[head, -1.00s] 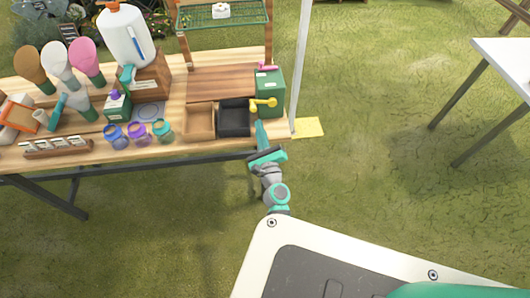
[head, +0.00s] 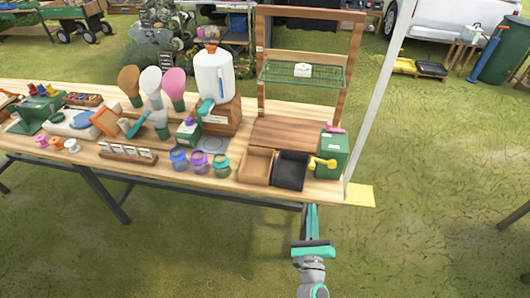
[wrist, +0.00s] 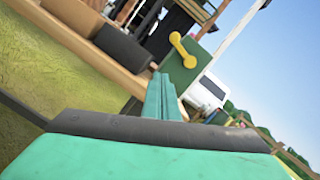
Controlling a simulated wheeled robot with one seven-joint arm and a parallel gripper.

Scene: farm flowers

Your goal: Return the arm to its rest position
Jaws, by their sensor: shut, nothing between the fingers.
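My gripper (head: 311,219) is in front of the table's near edge, at the right end of the wooden table (head: 225,186) in the head view. In the wrist view my gripper (wrist: 163,82) shows its teal fingers together, with nothing between them. The fingers point toward the table and touch nothing that I can see. The arm reaches in from the bottom of the head view.
A black bin (head: 290,171), a brown bin (head: 255,166) and a green box (head: 333,155) with a yellow handle (head: 322,163) stand near the gripper. A white pole (head: 377,95) rises at the table's right corner.

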